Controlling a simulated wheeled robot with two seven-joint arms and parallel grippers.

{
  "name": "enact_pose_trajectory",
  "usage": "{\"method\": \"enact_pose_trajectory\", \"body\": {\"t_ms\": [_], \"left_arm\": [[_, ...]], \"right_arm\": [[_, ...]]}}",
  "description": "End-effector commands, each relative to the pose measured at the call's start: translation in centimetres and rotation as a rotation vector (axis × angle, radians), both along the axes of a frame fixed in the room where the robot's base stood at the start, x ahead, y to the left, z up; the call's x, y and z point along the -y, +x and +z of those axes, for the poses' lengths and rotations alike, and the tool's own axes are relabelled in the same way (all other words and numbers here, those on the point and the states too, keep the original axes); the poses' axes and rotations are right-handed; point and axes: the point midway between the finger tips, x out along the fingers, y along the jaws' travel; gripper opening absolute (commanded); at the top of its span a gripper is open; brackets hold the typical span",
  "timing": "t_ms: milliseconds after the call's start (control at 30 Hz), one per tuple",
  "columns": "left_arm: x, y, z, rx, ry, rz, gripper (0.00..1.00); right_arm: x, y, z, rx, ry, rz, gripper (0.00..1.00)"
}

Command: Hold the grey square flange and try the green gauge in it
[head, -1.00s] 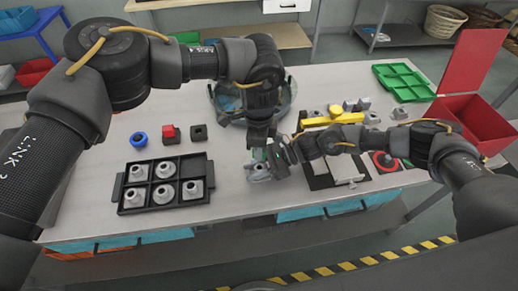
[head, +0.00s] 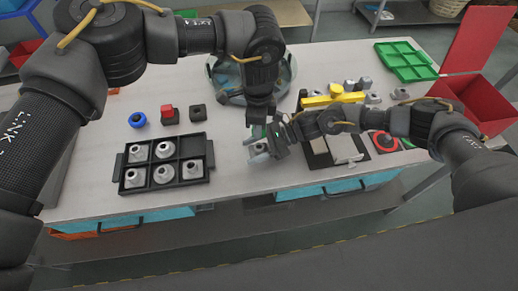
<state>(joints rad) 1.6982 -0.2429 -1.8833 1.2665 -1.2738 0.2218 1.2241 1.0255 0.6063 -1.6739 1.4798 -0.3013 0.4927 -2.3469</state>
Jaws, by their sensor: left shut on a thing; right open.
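My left gripper (head: 259,124) points down over the front middle of the table. It is shut on a small green thing, most likely the green gauge (head: 256,131), mostly hidden by the fingers. My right gripper (head: 262,148) comes in from the right, just below it, and is open. Light grey shapes show there; I cannot tell whether they are its fingers or a grey square flange, nor whether anything touches the gauge. Several grey flanges with round bosses, one of them a flange (head: 163,174), sit in the black tray (head: 182,160); its back right compartment is empty.
A blue ring (head: 137,120), a red-topped block (head: 167,112) and a dark square block (head: 198,113) stand behind the tray. A round basin (head: 225,75) is behind my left gripper. A yellow piece (head: 335,96), green tray (head: 405,60) and red bin (head: 483,105) are to the right.

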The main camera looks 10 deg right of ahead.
Motion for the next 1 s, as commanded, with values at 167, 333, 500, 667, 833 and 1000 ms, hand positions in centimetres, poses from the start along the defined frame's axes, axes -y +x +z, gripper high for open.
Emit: {"method": "enact_pose_trajectory", "body": {"t_ms": [167, 333, 500, 667, 833, 1000], "left_arm": [[0.0, 0.0, -0.4, 0.000, 0.000, 0.000, 0.04], [0.0, 0.0, -1.8, 0.000, 0.000, 0.000, 0.04], [0.0, 0.0, -3.3, 0.000, 0.000, 0.000, 0.04], [0.0, 0.0, -4.3, 0.000, 0.000, 0.000, 0.04], [0.0, 0.0, -4.7, 0.000, 0.000, 0.000, 0.04], [0.0, 0.0, -4.8, 0.000, 0.000, 0.000, 0.04]], "right_arm": [[0.7, 0.1, 0.1, 0.001, 0.000, -0.001, 0.55], [3.4, 0.3, 0.9, 0.003, -0.001, -0.002, 0.55], [6.8, 0.5, 2.3, 0.003, -0.001, -0.003, 0.55], [9.3, 0.6, 3.5, 0.002, -0.001, -0.002, 0.55], [10.8, 0.6, 4.3, 0.000, -0.001, -0.001, 0.55], [11.1, 0.6, 4.6, 0.000, 0.001, 0.001, 0.55]]}}
